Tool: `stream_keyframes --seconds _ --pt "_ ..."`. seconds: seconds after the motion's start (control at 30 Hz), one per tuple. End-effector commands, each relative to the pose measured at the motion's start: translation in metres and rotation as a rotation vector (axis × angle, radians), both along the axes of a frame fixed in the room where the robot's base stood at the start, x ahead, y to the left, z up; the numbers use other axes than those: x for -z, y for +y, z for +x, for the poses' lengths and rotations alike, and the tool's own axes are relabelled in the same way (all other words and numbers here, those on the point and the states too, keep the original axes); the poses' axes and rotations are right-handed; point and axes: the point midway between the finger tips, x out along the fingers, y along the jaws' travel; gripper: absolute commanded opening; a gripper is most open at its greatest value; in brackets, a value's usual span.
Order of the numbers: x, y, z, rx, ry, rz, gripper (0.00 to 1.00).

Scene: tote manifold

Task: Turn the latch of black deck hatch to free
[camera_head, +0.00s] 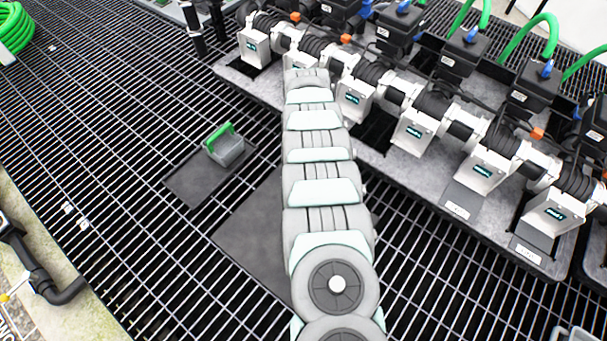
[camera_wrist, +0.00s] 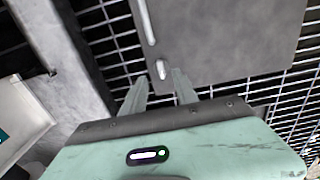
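The deck hatch is a dark grey flat panel set in the grating (camera_head: 248,240), and my arm hides its right part in the head view. In the wrist view the panel (camera_wrist: 220,40) fills the upper right. A pale bar-like handle (camera_wrist: 147,22) lies along its left side. A short, pale, rounded latch (camera_wrist: 160,69) sits near the panel's lower left corner. My gripper (camera_wrist: 159,77) is open, with its two fingers apart and the latch showing between their tips. I cannot tell whether they touch it. In the head view my arm hides the gripper.
A row of white-and-black manifold units (camera_head: 417,130) runs along a grey base at the upper right. Open grating (camera_head: 90,120) lies to the left.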

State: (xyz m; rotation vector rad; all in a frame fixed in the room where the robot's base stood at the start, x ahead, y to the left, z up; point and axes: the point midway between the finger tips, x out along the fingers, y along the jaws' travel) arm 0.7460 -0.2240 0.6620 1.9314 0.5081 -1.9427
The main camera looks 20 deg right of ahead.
Motion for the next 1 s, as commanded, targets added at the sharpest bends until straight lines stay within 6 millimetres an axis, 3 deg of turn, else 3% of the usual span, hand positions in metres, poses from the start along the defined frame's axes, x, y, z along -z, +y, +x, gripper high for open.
stream_keyframes --seconds 0.6,1.0 --pt "0.096 0.000 0.001 0.000 -0.005 -0.002 0.35" --pt "0.102 0.000 0.001 0.001 -0.006 -0.002 0.35"
